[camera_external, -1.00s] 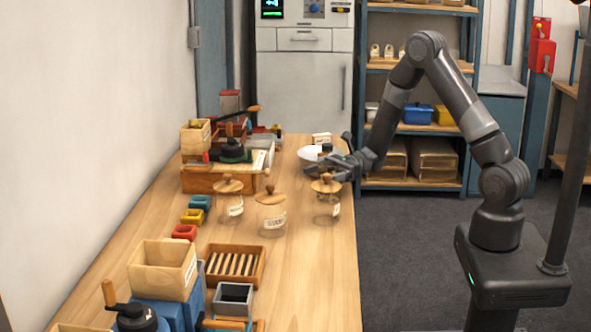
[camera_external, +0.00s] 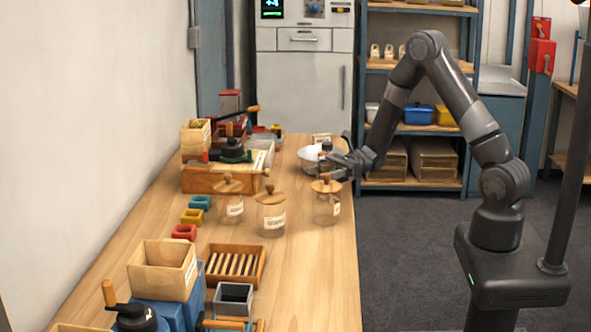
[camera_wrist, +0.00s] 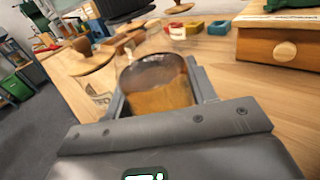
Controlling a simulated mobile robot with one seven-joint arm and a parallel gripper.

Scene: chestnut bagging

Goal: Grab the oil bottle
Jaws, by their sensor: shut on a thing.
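The oil bottle (camera_wrist: 158,85), with amber contents and a dark upper part, sits between the two fingers of my gripper (camera_wrist: 157,92) in the wrist view. The fingers press on it from both sides. In the external view my gripper (camera_external: 335,164) is at the right side of the wooden table, and the bottle's dark top (camera_external: 326,146) shows beside it. The lower part of the bottle is hidden there, so I cannot tell whether it touches the table.
A wooden drawer box (camera_external: 212,179) is to the left. The table's front right is clear.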

